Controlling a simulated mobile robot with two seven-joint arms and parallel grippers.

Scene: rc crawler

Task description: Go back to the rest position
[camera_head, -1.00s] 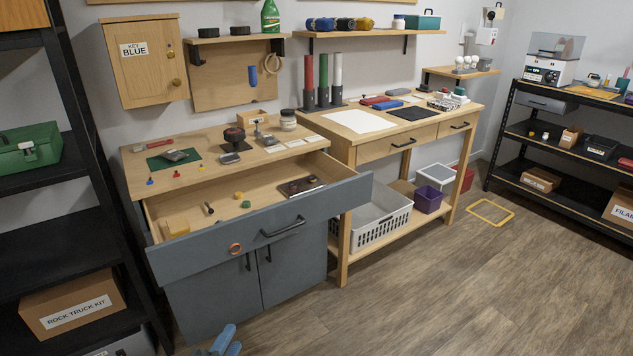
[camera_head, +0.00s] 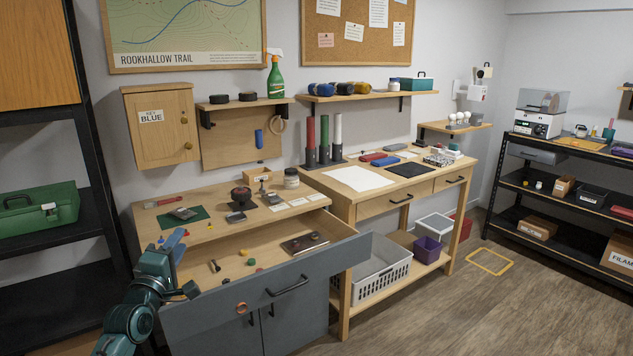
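My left arm comes in from the lower left. My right gripper is out of view. The grey drawer (camera_head: 325,270) of the left workbench (camera_head: 240,225) stands pulled out, with a dark tray (camera_head: 304,243) and several small parts inside.
A wooden key cabinet (camera_head: 160,130) hangs on the wall. A black shelf rack with a green toolbox (camera_head: 40,213) stands close at the left. A second bench holds a white sheet (camera_head: 361,178), with a white basket (camera_head: 385,270) below. The floor (camera_head: 440,310) at the right is clear.

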